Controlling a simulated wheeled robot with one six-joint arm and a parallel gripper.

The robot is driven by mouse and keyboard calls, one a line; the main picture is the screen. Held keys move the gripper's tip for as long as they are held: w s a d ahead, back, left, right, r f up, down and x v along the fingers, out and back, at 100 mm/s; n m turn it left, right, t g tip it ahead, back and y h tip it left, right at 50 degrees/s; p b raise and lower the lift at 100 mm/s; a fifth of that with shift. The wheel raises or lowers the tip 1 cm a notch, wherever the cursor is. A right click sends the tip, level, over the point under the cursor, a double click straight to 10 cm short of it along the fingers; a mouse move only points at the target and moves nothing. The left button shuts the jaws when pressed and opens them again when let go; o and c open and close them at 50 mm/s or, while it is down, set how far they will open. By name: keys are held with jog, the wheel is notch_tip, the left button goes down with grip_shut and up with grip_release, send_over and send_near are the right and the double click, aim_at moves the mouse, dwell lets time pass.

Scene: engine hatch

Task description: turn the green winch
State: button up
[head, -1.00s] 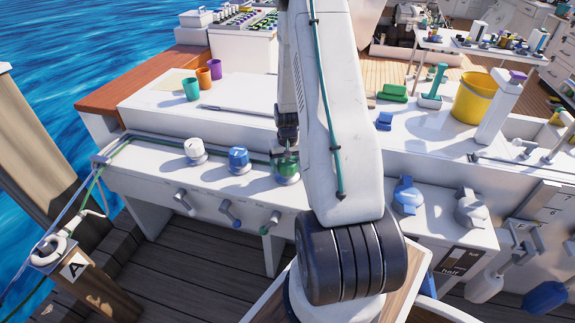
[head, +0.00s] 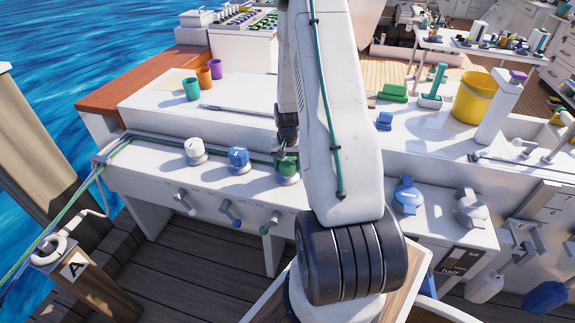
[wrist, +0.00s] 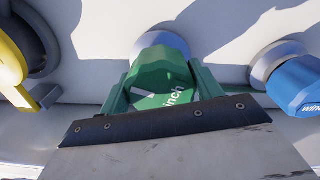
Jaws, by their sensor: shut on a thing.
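The green winch (head: 286,165) stands on the white ledge, partly hidden behind my arm in the head view. In the wrist view the green winch (wrist: 162,78) fills the middle, with white lettering on its green top and a pale drum behind. My gripper (head: 287,150) is over the winch from above. In the wrist view my gripper (wrist: 160,90) has a finger on each side of the green top and is shut on it.
A blue winch (head: 239,160) and a white winch (head: 195,152) stand to the left on the same ledge. Small crank handles (head: 230,213) stick out of the front face below. A blue valve (head: 407,196) sits on the right panel.

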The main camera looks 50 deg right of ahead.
aim_at(287, 161)
jog(key=m, duration=0.5)
jog(key=shift+w+m, duration=0.1)
jog(key=shift+m, duration=0.2)
dwell(0.4)
jog(key=o, duration=1)
notch_tip(287, 161, up, 8)
jog(key=shift+f, duration=0.1)
